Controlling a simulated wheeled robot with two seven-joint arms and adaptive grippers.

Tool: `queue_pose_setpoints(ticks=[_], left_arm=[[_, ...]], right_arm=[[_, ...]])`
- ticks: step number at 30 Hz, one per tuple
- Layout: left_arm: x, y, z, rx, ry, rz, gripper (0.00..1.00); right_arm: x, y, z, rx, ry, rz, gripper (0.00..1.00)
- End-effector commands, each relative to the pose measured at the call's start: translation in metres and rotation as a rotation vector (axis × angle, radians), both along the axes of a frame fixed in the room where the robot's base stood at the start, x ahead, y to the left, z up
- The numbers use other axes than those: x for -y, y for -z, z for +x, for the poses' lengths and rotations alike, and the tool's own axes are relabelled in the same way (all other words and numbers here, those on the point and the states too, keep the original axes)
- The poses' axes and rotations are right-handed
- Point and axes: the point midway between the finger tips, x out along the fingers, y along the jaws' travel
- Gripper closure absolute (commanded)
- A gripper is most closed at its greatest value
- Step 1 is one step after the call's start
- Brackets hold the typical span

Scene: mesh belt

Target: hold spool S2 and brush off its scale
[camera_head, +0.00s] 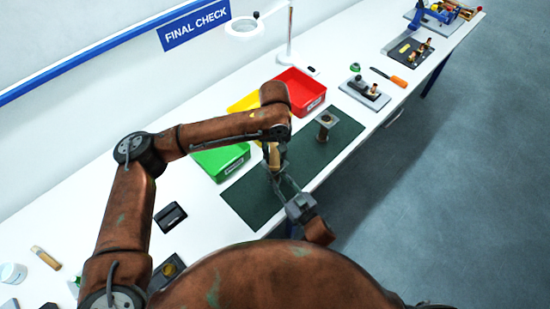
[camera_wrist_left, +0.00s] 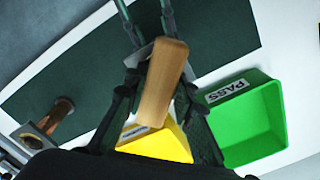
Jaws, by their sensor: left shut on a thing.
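My left gripper (camera_head: 272,150) is shut on a tan wooden piece (camera_wrist_left: 165,82), which looks like a brush handle, above the dark green mat (camera_head: 252,208). In the left wrist view it lies tilted between the fingers, with a grey part behind it. My right gripper (camera_head: 283,182) comes up from below, its fingers close to the wooden piece; whether they touch it is unclear. A spool (camera_head: 326,125) with a square grey flange stands on the mat, apart from both grippers. The left wrist view shows its rusty brown shaft (camera_wrist_left: 58,113). No label on it is readable.
Green (camera_head: 222,163), yellow (camera_head: 240,103) and red (camera_head: 300,92) bins stand along the mat's back edge. A magnifier lamp (camera_head: 244,27) stands behind. A fixture (camera_head: 364,93) and an orange-handled tool (camera_head: 390,77) lie farther right. A wooden-handled item (camera_head: 45,257) lies at left.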

Motion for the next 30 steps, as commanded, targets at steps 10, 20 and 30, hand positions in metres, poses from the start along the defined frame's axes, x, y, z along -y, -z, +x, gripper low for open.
queue_pose_setpoints(ticks=[10,20,30], left_arm=[[0.0,0.0,0.011,0.0,0.0,0.001,0.96],[-0.001,0.0,-0.001,0.0,0.0,0.001,0.96],[-0.001,0.001,-0.013,-0.001,0.0,0.001,0.96]], right_arm=[[0.0,0.0,0.0,0.001,0.0,0.001,1.0],[0.0,0.0,0.0,0.001,0.0,0.001,1.0],[0.0,0.0,0.0,0.001,0.0,0.001,1.0]])
